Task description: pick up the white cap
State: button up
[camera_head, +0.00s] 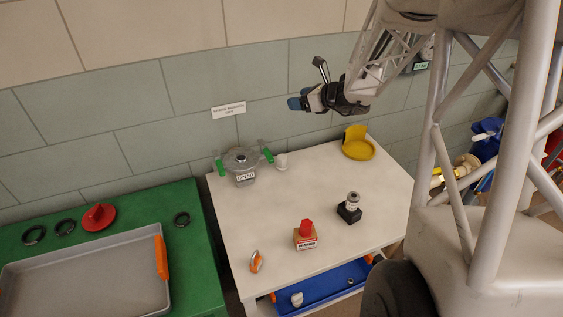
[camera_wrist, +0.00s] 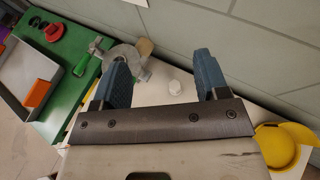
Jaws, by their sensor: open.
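A small white cap (camera_head: 281,161) stands on the white table (camera_head: 236,215) near its back edge, just right of a grey round device with green handles (camera_head: 240,163). In the wrist view the white cap (camera_wrist: 175,88) shows between and beyond my two blue fingertips. My gripper (camera_head: 299,102) is above the back of the table, apart from the cap. In the wrist view my gripper (camera_wrist: 162,78) has its fingers wide apart with nothing held. A second whitish piece (camera_head: 297,299) lies in the blue tray below the tabletop.
A yellow dish (camera_head: 359,150) stands at the back right of the table. A red-topped block (camera_head: 306,235), a black-based fitting (camera_head: 350,208) and an orange ring (camera_head: 256,261) stand forward. The tiled wall (camera_head: 200,75) rises close behind. A green bench (camera_head: 196,237) holds a grey tray (camera_head: 85,278).

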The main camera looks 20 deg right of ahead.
send_near(282, 158)
jog(key=w+f, duration=0.1)
jog(key=w+a+f, duration=0.1)
jog(key=shift+w+f, duration=0.2)
jog(key=shift+f, duration=0.1)
jog(key=shift+w, duration=0.1)
jog(key=shift+x, duration=1.2)
jog(key=shift+a, duration=0.1)
jog(key=shift+x, duration=2.55)
jog(key=c, duration=1)
